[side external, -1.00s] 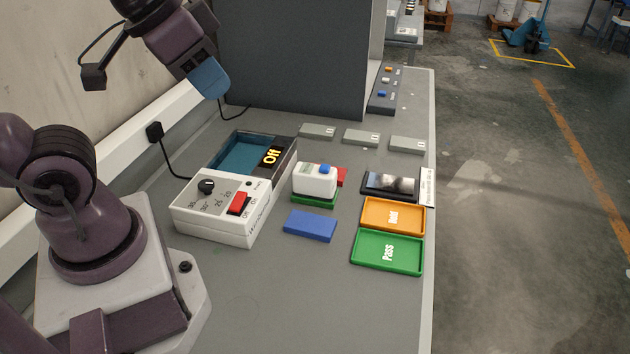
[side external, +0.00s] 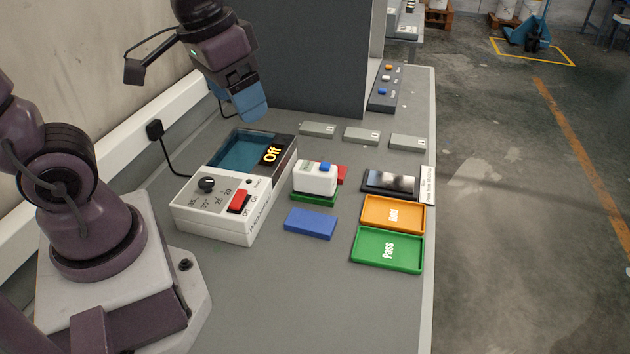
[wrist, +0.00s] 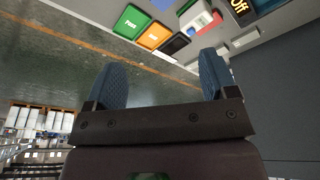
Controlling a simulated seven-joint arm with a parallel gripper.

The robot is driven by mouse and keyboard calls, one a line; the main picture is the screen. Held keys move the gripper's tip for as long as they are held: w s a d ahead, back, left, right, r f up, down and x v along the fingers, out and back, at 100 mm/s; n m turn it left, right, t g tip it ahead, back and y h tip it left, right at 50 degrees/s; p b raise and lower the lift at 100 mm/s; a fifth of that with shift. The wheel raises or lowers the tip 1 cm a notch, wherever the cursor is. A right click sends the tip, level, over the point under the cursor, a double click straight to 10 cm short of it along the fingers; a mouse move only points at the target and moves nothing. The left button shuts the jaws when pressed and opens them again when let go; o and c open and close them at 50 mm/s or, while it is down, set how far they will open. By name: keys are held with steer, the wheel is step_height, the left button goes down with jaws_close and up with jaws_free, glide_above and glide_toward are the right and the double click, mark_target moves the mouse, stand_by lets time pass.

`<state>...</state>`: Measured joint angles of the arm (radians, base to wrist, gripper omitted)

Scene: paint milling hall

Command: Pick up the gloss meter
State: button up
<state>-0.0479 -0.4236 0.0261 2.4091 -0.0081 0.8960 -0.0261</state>
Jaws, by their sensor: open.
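The gloss meter appears to be the small white device (side external: 315,179) with a blue button on top, standing on a green block (side external: 314,199) near the table's middle. It also shows small near the top of the wrist view (wrist: 193,17). My gripper (side external: 245,104) is above the back of the table, up and to the left of the white device and well apart from it. In the wrist view my gripper (wrist: 161,72) has its two blue fingers spread, with nothing between them.
A white control box (side external: 222,210) with a sunken blue bay and an "Off" display stands left of the device. A red block (side external: 342,175), blue block (side external: 310,225), black tray (side external: 372,189), orange tray (side external: 370,216) and green "Pass" tray (side external: 366,251) lie around it. A dark cabinet (side external: 310,60) rises behind.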

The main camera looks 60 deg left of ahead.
steer(key=w+a+f+n+g, duration=0.2)
steer(key=w+a+f+n, duration=0.1)
steer(key=w+f+n, duration=0.35)
steer(key=n+g, duration=0.1)
steer(key=n, duration=1.5)
glide_above(315, 167)
steer(key=f, duration=0.9)
steer(key=shift+s+d, duration=0.35)
steer(key=shift+s, duration=0.05)
steer(key=f+n, duration=0.1)
steer(key=f, duration=0.1)
steer(key=f+n, duration=0.1)
steer(key=f, duration=0.1)
steer(key=f+n, duration=0.1)
steer(key=f, duration=0.2)
steer(key=shift+w+f, duration=0.1)
steer(key=shift+w, duration=0.15)
steer(key=shift+w+a+f, duration=0.1)
steer(key=shift+a+f, duration=0.05)
steer(key=shift+f, duration=1.2)
steer(key=shift+w+a+f, duration=0.1)
steer(key=shift+a+f, duration=0.05)
steer(key=shift+f, duration=1.2)
steer(key=shift+c, duration=0.3)
